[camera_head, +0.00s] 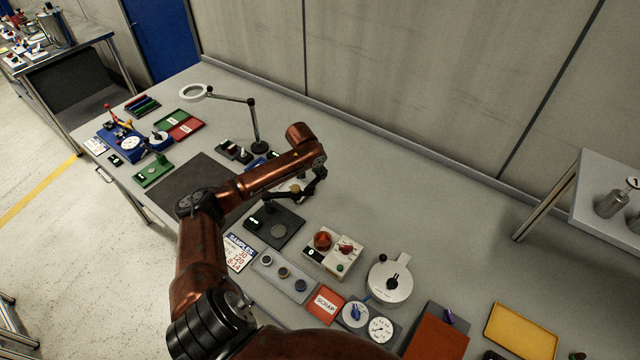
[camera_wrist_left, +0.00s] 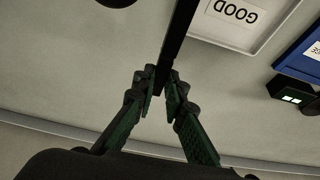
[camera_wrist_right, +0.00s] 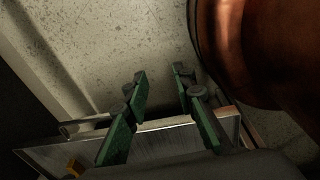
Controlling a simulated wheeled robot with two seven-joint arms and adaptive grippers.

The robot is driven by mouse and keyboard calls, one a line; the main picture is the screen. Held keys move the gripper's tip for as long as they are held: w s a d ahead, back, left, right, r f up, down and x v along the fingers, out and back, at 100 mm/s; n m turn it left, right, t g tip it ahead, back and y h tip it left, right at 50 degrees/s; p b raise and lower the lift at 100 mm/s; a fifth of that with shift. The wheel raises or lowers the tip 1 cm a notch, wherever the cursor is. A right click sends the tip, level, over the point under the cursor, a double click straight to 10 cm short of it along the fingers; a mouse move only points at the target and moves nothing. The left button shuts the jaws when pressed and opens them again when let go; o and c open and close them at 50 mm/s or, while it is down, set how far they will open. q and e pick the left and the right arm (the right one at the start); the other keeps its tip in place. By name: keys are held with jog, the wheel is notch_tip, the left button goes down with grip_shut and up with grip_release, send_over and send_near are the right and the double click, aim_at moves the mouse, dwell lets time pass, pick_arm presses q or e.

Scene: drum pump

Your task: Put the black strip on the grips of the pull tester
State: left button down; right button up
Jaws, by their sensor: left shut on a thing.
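My left gripper (camera_wrist_left: 163,92) is shut on the black strip (camera_wrist_left: 178,35), which points away from its fingertips in the left wrist view. In the head view this gripper (camera_head: 308,194) hangs low over the middle of the table, but I cannot make out the strip there. A blue device with a dial and a red lever (camera_head: 118,134) stands at the far left end of the table. It looks like the pull tester, but its grips are too small to tell. My right gripper (camera_wrist_right: 160,82) is open and empty in the right wrist view and is outside the head view.
A white tray marked GOOD (camera_wrist_left: 262,22) lies beside the strip. A magnifier lamp (camera_head: 258,146) stands behind my left arm. A dark mat (camera_head: 180,179) lies left of the gripper. A black plate (camera_head: 286,236) and a red SCRAP tray (camera_head: 325,304) lie in front.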

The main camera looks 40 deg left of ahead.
aim_at(320, 187)
pick_arm(q)
notch_tip(320, 187, down, 5)
jog(key=shift+f, duration=0.1)
dwell(0.3)
jog(key=c, duration=2)
grip_release()
